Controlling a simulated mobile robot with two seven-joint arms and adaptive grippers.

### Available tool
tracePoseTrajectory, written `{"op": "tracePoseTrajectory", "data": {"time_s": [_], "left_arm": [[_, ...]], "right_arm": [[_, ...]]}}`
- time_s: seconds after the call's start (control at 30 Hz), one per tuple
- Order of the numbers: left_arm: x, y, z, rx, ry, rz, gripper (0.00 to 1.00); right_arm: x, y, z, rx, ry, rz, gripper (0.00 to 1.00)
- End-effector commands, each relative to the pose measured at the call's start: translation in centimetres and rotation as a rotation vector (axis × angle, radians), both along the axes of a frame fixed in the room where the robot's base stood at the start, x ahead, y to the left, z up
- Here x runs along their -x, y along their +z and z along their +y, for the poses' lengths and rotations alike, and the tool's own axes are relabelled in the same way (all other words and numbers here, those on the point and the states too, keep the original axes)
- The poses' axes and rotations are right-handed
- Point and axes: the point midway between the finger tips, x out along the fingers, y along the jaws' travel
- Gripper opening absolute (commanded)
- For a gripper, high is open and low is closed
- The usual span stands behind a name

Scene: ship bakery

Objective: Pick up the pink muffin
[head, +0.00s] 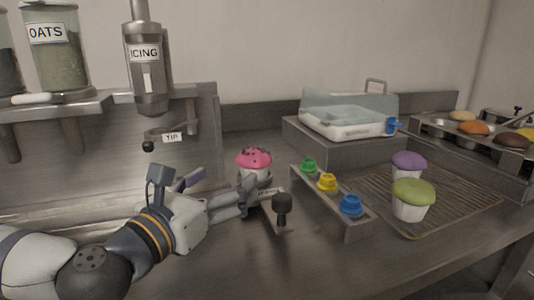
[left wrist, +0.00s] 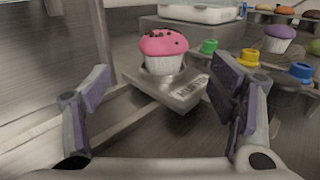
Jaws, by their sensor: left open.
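The pink muffin (head: 254,158), with dark bits on top and a white wrapper, sits upright in a small metal holder with a labelled front plate. My left gripper (head: 246,196) is just in front of it, partly covering the holder in the head view. In the left wrist view the muffin (left wrist: 163,50) stands beyond and between my open, empty fingers (left wrist: 165,108), apart from both. The holder's label plate (left wrist: 187,90) shows below the muffin, near the right finger. My right gripper is not in view.
A rack with green, yellow and blue knobs (head: 327,182) stands right of the muffin. Purple (head: 408,161) and green (head: 412,193) muffins sit on a wire grid farther right. A dark-knobbed lever (head: 282,205) stands close to my left gripper. The icing dispenser (head: 147,60) hangs behind left.

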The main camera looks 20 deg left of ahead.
Motion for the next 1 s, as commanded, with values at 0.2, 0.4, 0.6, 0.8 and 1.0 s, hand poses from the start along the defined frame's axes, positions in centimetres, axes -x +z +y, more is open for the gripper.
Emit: {"op": "tracePoseTrajectory", "data": {"time_s": [0.2, 0.4, 0.6, 0.8, 1.0], "left_arm": [[-3.5, -0.8, -0.7, -0.002, -0.001, 0.01, 0.78], [-6.5, -0.1, -1.4, 0.0, -0.002, 0.001, 0.78], [-10.1, 0.2, -2.2, -0.001, -0.001, 0.0, 0.78], [-11.7, 0.0, -2.4, 0.0, -0.001, 0.002, 0.78], [-11.7, -0.1, -2.4, -0.001, -0.001, 0.003, 0.64]], "right_arm": [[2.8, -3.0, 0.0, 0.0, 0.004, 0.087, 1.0], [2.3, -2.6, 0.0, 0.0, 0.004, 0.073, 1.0], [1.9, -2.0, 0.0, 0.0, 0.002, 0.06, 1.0], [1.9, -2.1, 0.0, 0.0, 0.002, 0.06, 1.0], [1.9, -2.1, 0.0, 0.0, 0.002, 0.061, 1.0]]}}
